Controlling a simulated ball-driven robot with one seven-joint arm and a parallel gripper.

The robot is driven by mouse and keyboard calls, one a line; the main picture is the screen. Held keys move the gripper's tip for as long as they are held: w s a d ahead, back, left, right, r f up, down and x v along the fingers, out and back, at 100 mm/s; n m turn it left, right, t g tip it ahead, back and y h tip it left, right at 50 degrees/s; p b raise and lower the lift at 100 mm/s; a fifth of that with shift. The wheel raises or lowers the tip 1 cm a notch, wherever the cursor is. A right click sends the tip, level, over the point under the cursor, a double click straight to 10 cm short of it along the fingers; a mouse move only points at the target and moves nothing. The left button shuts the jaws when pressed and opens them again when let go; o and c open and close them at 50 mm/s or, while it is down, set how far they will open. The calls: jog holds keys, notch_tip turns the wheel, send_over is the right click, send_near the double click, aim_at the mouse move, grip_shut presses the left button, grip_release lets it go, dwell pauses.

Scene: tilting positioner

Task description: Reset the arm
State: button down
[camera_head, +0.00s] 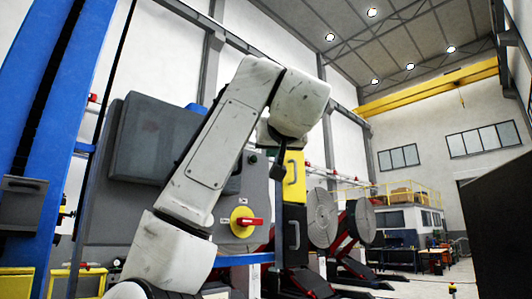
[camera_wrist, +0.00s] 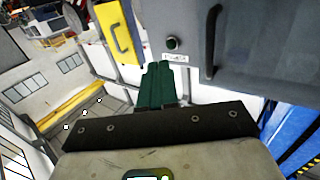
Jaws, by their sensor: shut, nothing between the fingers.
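My white arm (camera_head: 215,155) rises from the bottom of the head view and bends over at the top. My gripper (camera_wrist: 157,88) shows in the wrist view as two green fingers side by side, shut and empty. In the head view the arm's end hangs in front of the yellow panel, and the fingers are hard to make out there. In the wrist view the fingers point towards a grey cabinet (camera_wrist: 260,45) with a black handle (camera_wrist: 212,42) and a dark round button (camera_wrist: 173,43). I cannot tell the gap between fingertips and cabinet.
A red and yellow rotary switch (camera_head: 242,221) is beside my arm. A yellow panel (camera_head: 294,176) with a handle stands behind the arm's end. Round positioner plates (camera_head: 322,217) stand to the right. A blue column (camera_head: 50,130) is at left, a dark block (camera_head: 500,220) at right.

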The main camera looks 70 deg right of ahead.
jog(key=s+a+b, duration=0.1)
jog(key=s+b, duration=0.1)
jog(key=s, duration=0.5)
jog(key=shift+s+a+r, duration=0.2)
jog(key=shift+s+a, duration=0.2)
jog(key=shift+a+f, duration=0.1)
